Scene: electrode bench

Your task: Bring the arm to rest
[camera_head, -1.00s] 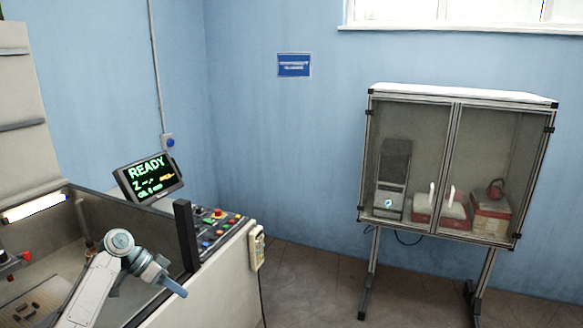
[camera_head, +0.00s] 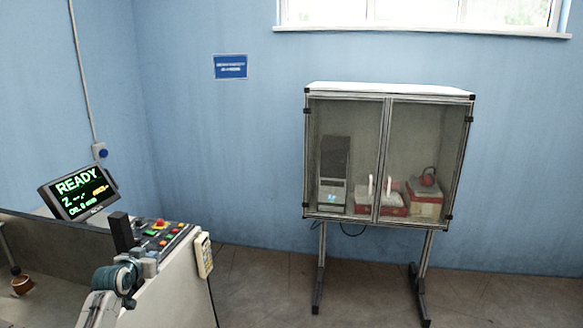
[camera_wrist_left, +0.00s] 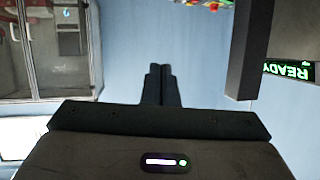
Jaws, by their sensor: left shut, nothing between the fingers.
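My left arm (camera_head: 112,280) comes in at the lower left of the head view, folded beside the control panel and in front of the dark post. In the wrist view my left gripper (camera_wrist_left: 160,84) is shut and empty, its two dark fingers together against the blue wall. In the head view the fingers are hard to make out. My right gripper is in neither view.
The READY display (camera_head: 78,191) and the button panel (camera_head: 160,238) stand by the machine's dark post (camera_head: 121,232). A glass-doored cabinet (camera_head: 390,88) on legs stands at the wall. The floor (camera_head: 265,285) between is clear.

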